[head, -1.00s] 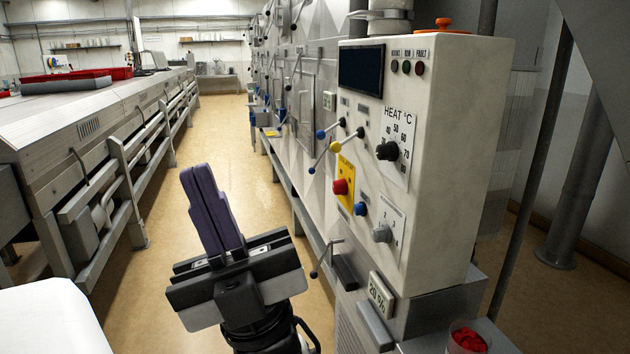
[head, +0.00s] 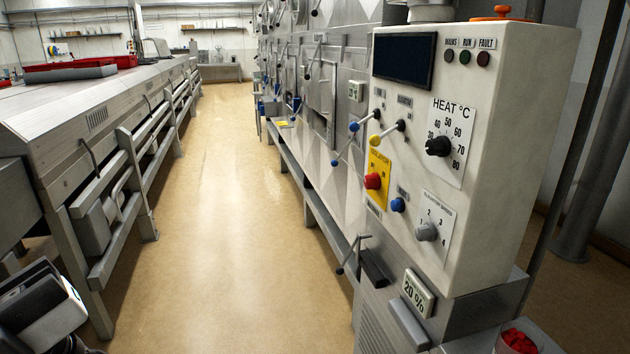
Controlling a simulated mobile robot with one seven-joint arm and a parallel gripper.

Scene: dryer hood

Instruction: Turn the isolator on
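The isolator is a red knob (head: 373,181) on a yellow plate (head: 379,167), on the left part of the pale control box's front. The plate's small lettering is hard to read, and I cannot tell the knob's setting. Part of my gripper's black and grey body (head: 42,308) shows at the bottom left corner, far to the left of the isolator and apart from it. Its fingers are outside the picture, so their opening is hidden.
The control box (head: 540,130) also carries a dark display (head: 403,58), three lamps, a black heat dial (head: 438,146), a blue button (head: 398,205) and a grey elevator-style selector (head: 427,232). Clear floor (head: 235,210) lies between the machines.

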